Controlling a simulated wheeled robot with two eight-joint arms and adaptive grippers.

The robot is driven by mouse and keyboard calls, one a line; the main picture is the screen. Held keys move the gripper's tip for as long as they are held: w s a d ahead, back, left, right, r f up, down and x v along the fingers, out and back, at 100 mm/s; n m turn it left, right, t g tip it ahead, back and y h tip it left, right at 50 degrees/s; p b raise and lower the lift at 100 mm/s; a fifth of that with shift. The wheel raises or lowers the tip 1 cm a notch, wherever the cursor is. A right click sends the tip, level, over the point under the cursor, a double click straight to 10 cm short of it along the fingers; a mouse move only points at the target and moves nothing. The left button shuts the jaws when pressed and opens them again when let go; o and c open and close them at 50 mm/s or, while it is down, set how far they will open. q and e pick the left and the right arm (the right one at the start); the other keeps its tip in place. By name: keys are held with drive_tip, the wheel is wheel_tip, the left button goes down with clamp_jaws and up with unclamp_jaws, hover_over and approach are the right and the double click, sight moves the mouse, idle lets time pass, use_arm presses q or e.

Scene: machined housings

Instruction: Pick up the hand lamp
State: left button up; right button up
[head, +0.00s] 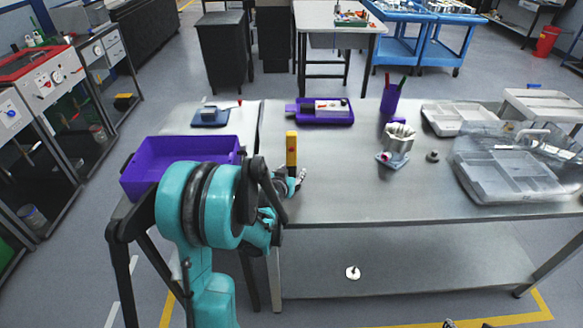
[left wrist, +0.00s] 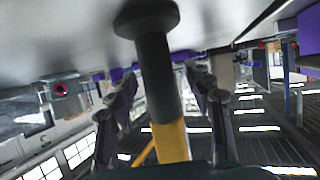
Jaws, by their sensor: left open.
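In the left wrist view, which looks upside down, the lamp (left wrist: 155,55) shows a black shaft with a flared end at the table and a yellow part. My left gripper (left wrist: 165,90) is open, with one finger on each side of the lamp; I cannot tell whether they touch it. Only a small dark part, perhaps my right gripper, shows at the bottom edge of the head view.
A purple bin (head: 150,180) stands left of the lamp. A purple tray (head: 346,117) lies behind it. A machined housing (head: 397,145), a pen cup (head: 389,102) and clear-wrapped trays (head: 505,185) are to the right. The table's front middle is clear.

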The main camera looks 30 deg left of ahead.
use_arm(q)
drive_tip(key=shift+r, duration=0.1)
clamp_jaws()
